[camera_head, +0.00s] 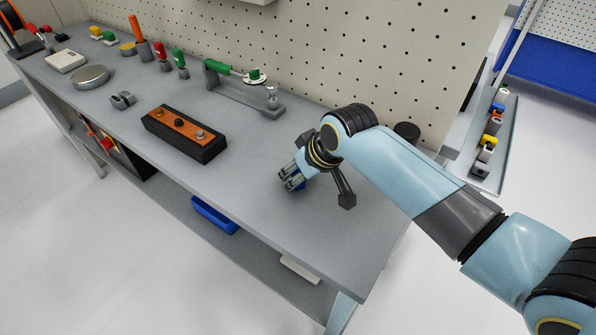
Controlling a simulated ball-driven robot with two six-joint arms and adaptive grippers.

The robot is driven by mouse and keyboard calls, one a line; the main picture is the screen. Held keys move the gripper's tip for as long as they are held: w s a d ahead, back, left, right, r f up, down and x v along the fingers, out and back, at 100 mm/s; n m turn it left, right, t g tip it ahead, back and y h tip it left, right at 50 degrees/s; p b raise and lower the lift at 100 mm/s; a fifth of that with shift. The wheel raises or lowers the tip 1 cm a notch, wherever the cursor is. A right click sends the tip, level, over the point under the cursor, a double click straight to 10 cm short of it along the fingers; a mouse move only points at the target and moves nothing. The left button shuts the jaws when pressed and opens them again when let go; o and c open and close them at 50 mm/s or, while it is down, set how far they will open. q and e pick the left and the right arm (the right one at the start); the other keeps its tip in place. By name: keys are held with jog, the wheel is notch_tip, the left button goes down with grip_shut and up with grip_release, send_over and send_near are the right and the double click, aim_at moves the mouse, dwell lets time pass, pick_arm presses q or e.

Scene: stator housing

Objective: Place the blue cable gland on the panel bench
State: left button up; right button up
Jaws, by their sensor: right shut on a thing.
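My right gripper (290,180) is low over the right part of the grey bench (265,225), its fingers pointing down and to the left. It is shut on the blue cable gland (298,185), of which only a small blue patch shows between and beside the fingers. The rest of the gland is hidden by the fingers. I cannot tell whether the gland touches the bench top. My left gripper is not in view.
A black block with an orange top (184,131) lies left of the gripper. A fixture with a green handle (222,68) stands behind, before the perforated panel (330,50). The bench front right is clear.

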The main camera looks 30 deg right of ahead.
jog(key=o, duration=1)
jog(key=shift+o, duration=0.2)
jog(key=v, duration=1.2)
jog(key=shift+p, duration=0.35)
